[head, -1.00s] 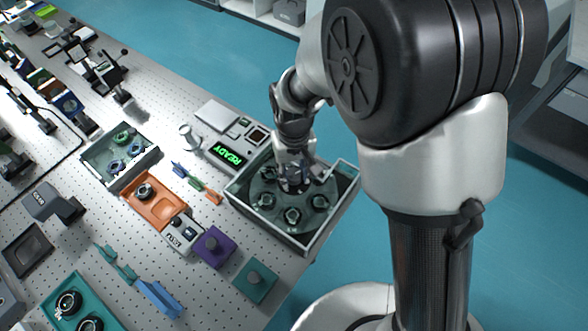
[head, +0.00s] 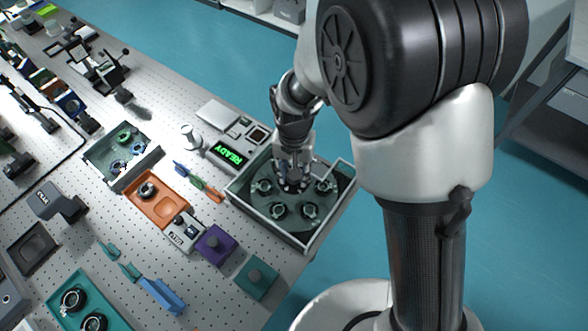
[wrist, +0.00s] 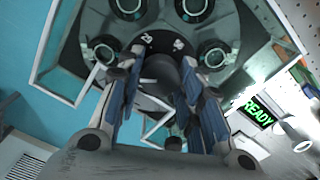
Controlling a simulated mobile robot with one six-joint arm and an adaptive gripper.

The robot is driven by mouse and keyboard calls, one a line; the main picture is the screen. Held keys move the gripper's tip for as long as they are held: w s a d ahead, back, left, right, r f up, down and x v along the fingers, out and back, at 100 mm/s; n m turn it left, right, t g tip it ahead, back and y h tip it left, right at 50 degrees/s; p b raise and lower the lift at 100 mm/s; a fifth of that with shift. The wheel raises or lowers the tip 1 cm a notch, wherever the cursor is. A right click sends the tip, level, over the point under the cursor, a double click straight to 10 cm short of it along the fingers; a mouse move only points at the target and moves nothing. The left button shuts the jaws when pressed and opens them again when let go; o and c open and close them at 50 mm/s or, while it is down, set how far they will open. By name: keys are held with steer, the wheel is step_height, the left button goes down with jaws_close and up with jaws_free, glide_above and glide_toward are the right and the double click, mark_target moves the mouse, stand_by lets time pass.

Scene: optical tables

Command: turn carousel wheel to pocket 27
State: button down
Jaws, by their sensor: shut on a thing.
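The carousel wheel (head: 294,212) is a dark grey-green disc with several round ring-shaped mounts near its rim. It lies in a square, pale-edged box at the table's front edge. My gripper (head: 291,183) points down over the wheel's middle. In the wrist view my gripper (wrist: 160,78) has its blue-grey fingers on both sides of a dark round hub (wrist: 160,72), shut on it. Part of the wheel is hidden behind my gripper.
A display (head: 228,154) reading READY in green stands just left of the box. An orange tray (head: 157,208), a purple block (head: 215,244) and a teal block (head: 257,278) lie nearby. A grey bin (head: 121,157) holds several ring parts. Teal floor lies right of the table.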

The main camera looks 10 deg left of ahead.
steer(key=shift+m, duration=0.6)
stand_by(0.3)
steer(key=c, duration=1.1)
jaws_free()
steer(key=shift+r, duration=0.1)
step_height(320, 180, up, 12)
